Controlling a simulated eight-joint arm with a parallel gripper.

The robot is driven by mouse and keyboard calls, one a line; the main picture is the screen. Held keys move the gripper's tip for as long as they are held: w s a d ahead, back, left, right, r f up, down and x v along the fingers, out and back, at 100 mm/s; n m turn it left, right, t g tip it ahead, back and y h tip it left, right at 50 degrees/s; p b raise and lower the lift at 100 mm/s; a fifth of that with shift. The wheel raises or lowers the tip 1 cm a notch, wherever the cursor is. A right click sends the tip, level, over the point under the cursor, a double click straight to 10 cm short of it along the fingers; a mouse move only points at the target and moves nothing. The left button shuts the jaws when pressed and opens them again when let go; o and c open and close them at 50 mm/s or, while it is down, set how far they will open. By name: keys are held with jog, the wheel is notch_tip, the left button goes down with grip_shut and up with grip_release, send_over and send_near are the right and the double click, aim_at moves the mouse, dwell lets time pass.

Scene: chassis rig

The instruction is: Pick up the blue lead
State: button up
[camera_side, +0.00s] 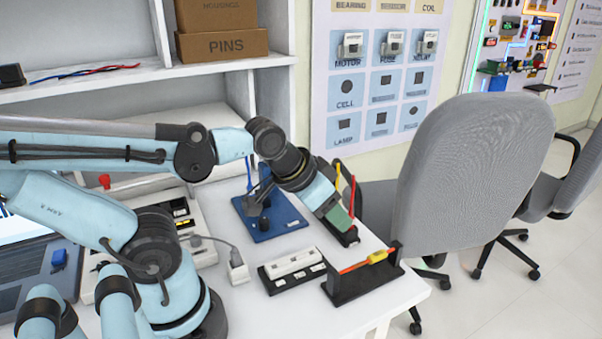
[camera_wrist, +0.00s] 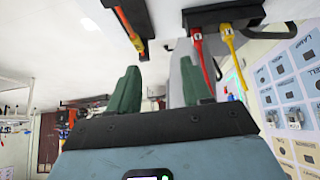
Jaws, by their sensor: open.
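My gripper (camera_side: 340,218) is over the right part of the white bench, its green fingers pointing down. In the wrist view the fingers (camera_wrist: 161,85) stand apart with nothing between them. A thin upright blue piece (camera_side: 249,174) rises above the blue plate (camera_side: 283,228), behind my wrist; I cannot tell whether it is the blue lead. A blue strand lies with a red one on the shelf (camera_side: 62,77). A yellow lead (camera_wrist: 232,45) and a red lead (camera_wrist: 200,50) hang from a dark holder in the wrist view, beyond the fingers. No blue lead is clear there.
A white plug (camera_side: 237,270) stands nearby. Grey chairs (camera_side: 470,190) are beyond the bench.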

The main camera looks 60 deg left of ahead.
notch_tip(320, 180, up, 7)
jog(key=m+g, duration=0.7)
jog(key=m, duration=2.9)
send_over(250, 186)
jog(key=f, duration=0.7)
jog(key=w+f, duration=0.1)
jog(key=f, duration=0.3)
jog(key=shift+s+f, duration=0.25)
jog(key=shift+f, duration=1.1)
jog(key=shift+s+f, duration=0.25)
jog(key=shift+f, duration=1.05)
